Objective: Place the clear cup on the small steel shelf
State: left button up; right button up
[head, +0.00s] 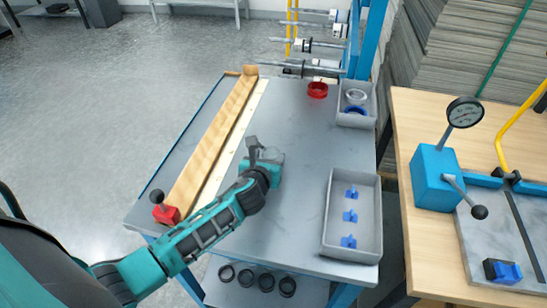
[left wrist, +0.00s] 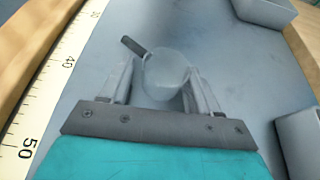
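My left gripper (head: 263,153) is over the middle of the grey worktable, its fingers pointing away from me. In the left wrist view a rounded, see-through grey cup (left wrist: 166,74) sits between the two fingers of the left gripper (left wrist: 163,85), which appear to touch both its sides. A short dark bar (left wrist: 133,46) shows beside the cup's upper left; I cannot tell whether it belongs to it. In the head view the gripper largely hides the cup. A low grey metal shelf (head: 200,4) stands at the far back; I cannot tell whether it is the small steel shelf. My right gripper is out of view.
On the worktable (head: 300,140) are a wooden strip (head: 215,140), a red-based lever (head: 165,208), a red ring (head: 317,90), a bin (head: 357,119) with clear and blue rings, and a tray (head: 350,248) with blue pieces. Rods (head: 307,44) project at the back.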

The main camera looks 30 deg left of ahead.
pick_arm(q)
jog(key=c, duration=0.8)
